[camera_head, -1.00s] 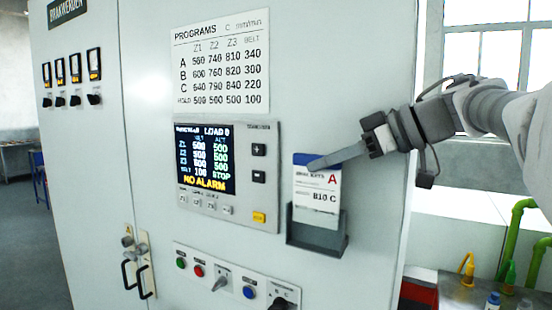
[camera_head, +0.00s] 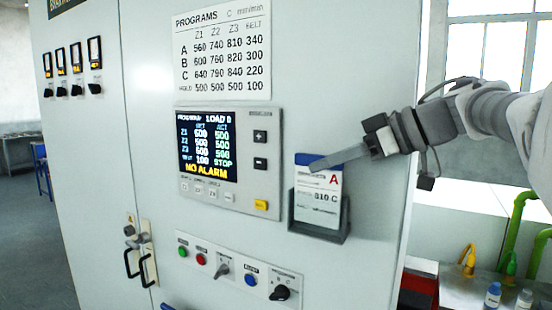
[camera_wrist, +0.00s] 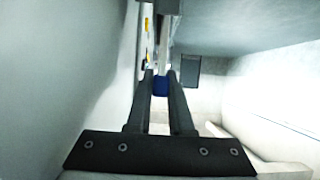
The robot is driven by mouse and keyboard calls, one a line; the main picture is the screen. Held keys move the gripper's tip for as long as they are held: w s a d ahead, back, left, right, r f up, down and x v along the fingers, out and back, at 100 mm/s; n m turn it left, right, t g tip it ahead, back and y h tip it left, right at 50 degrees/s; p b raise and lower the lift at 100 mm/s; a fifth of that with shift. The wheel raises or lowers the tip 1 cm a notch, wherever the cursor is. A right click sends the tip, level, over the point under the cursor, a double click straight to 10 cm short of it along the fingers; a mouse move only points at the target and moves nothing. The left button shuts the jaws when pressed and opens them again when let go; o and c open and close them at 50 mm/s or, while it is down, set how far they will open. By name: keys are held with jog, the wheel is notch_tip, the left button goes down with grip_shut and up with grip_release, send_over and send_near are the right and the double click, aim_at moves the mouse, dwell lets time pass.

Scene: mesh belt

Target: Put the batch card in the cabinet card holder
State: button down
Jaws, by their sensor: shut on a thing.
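The batch card (camera_head: 318,192) is white with a blue top band, a red A and printed lines. It stands upright at the cabinet front, its lower part between the sides of the dark grey card holder (camera_head: 318,233). I cannot tell whether it rests on the holder's bottom. My gripper (camera_head: 318,165) comes from the right and is shut on the card's blue top band. In the wrist view, a blue piece of the card (camera_wrist: 161,86) shows between the two dark fingers; the rest of the card is hard to make out there.
The pale cabinet (camera_head: 376,240) carries a display panel (camera_head: 207,147) left of the holder. Buttons and knobs (camera_head: 250,280) sit below. A programs sheet (camera_head: 222,55) is above. Bottles (camera_head: 493,296) and green pipes (camera_head: 512,235) stand at right.

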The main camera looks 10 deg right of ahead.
jog(key=shift+f+b, duration=0.3)
jog(key=shift+f, duration=0.55)
jog(key=c, duration=0.7)
grip_release()
jog(key=shift+c, duration=0.2)
jog(key=v, duration=1.7)
jog(key=shift+d+p, duration=0.15)
jog(key=shift+p, duration=0.2)
jog(key=shift+s+r, duration=0.15)
